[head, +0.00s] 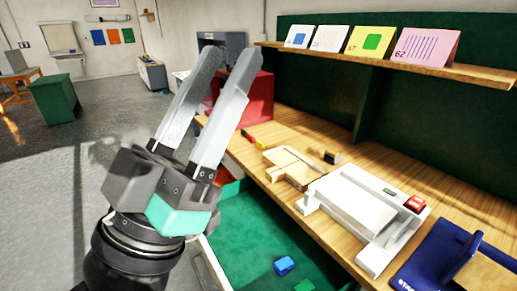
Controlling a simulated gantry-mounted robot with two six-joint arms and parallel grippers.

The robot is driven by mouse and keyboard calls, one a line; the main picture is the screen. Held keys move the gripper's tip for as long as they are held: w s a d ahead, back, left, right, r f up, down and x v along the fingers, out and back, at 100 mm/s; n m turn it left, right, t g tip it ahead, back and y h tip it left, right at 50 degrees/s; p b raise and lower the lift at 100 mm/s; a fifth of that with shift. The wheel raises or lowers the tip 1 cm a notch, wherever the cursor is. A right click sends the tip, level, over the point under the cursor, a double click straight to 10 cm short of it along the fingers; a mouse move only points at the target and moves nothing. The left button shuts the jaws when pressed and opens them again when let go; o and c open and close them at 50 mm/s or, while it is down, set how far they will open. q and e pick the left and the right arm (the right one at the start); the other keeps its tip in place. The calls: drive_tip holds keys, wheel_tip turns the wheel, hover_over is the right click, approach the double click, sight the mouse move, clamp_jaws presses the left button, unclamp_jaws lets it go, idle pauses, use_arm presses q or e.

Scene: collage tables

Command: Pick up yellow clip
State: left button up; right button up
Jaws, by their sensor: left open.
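My left gripper (228,66) is raised in the left half of the head view, with its two long grey fingers apart and nothing visible between them. I cannot make out a yellow clip for certain. A small yellow and red item (252,138) lies on the wooden table just right of the fingers, too small to identify. A green-lined open drawer (240,235) below the table edge holds a small blue piece (284,266) and a green piece (305,285), which is cut by the bottom edge. My arm hides part of the drawer. My right gripper does not show.
On the wooden table (275,127) stand a red box (262,98), a light wooden block (292,168), a white device (355,210) with a red button, and a blue tool (440,255). A shelf (400,63) above holds several cards.

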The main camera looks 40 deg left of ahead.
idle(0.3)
use_arm(q)
drive_tip(key=o, duration=0.7)
